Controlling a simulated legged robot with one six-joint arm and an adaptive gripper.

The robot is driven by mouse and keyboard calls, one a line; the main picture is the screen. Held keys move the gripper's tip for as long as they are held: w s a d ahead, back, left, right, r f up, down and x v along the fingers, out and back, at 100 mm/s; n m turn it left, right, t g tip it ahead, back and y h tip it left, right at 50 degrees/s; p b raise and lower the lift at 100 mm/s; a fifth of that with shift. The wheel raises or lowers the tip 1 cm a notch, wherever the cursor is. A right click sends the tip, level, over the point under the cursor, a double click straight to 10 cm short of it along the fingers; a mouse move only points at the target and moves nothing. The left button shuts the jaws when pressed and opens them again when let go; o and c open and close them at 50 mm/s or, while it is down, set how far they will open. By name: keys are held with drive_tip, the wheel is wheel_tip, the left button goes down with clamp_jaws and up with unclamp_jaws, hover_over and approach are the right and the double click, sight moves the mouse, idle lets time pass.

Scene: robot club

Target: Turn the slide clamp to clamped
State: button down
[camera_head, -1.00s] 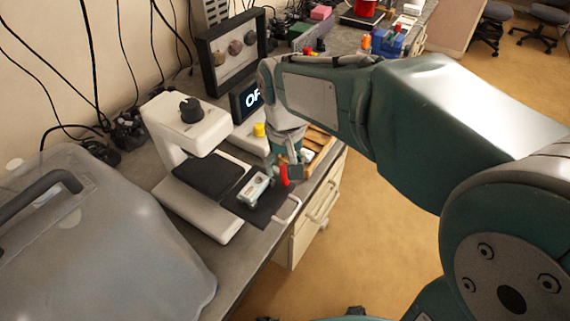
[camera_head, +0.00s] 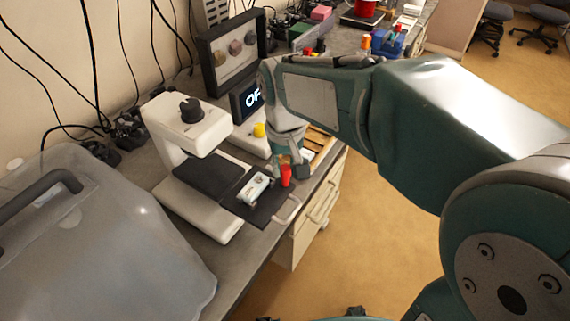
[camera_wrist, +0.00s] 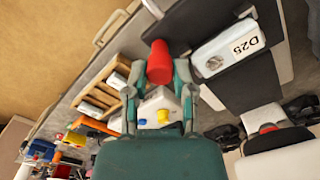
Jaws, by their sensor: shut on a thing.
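A red handle (camera_head: 286,177), which looks like the slide clamp's grip, is at the right edge of the black plate of a white stand. In the wrist view the red handle (camera_wrist: 157,62) sits between the fingertips of my gripper (camera_wrist: 160,72), which is shut on it. My gripper (camera_head: 291,163) comes down on it from above in the head view. A small white block (camera_head: 255,188) lies on the plate beside the handle; in the wrist view the block (camera_wrist: 230,48) reads "D25". How the handle joins the plate is hidden.
The white stand (camera_head: 168,120) with a dark knob rises left of the plate. A lit display (camera_head: 246,100) and a yellow button (camera_head: 259,130) are behind. A grey case (camera_head: 90,240) fills the near left. A wooden rack (camera_head: 320,143) is right of my gripper.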

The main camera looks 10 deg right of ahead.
drive_tip(key=n, duration=0.4)
drive_tip(key=shift+s+f, duration=0.1)
drive_tip(key=shift+f, duration=0.05)
drive_tip(key=shift+n, duration=2.3)
drive_tip(key=shift+c, duration=2.2)
unclamp_jaws()
